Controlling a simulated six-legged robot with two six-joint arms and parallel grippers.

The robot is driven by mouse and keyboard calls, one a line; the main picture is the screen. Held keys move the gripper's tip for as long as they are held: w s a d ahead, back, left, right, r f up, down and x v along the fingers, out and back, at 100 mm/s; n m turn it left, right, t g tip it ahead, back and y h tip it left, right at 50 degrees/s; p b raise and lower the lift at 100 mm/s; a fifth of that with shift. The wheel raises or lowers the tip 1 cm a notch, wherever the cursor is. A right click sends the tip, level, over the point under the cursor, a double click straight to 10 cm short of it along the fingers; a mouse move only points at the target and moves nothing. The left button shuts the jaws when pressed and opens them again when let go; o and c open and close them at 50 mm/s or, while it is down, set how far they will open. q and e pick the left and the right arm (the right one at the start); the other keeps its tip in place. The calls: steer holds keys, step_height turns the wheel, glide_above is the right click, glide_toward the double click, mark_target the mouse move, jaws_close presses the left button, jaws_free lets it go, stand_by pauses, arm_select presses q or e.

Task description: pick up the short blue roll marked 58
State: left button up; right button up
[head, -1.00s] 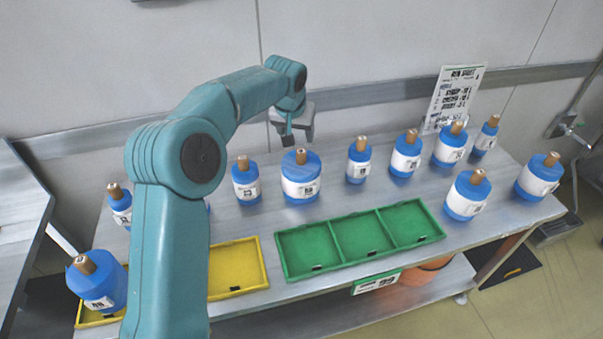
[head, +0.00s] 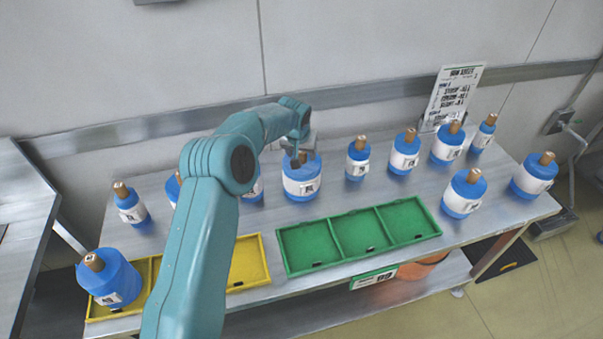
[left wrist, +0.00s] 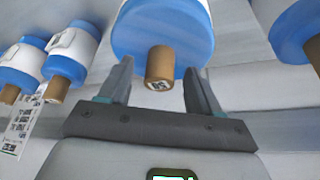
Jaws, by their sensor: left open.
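A short, wide blue roll (head: 302,186) with a white label band and a brown core stands on the steel table behind the green tray. My left gripper (head: 298,155) is open at the top of this roll. In the left wrist view, the roll (left wrist: 160,32) shows its brown core (left wrist: 160,66) between the two open fingers of my left gripper (left wrist: 158,82), with clear gaps on both sides. The core end has a small tag that seems to read 58. My right gripper is not in view.
Several other blue rolls stand along the table, the nearest on the right being a slim one (head: 357,160). A green tray (head: 358,238) and a yellow tray (head: 265,272) lie in front. A printed sheet (head: 452,95) stands at the back right.

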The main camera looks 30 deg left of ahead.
arm_select(q)
steer(key=shift+w+a+f, duration=0.15)
steer(key=shift+w+f, duration=0.15)
steer(key=shift+f, duration=0.05)
steer(key=c, duration=0.8)
jaws_close()
steer(key=shift+s+r, duration=0.15)
steer(key=shift+r, duration=0.1)
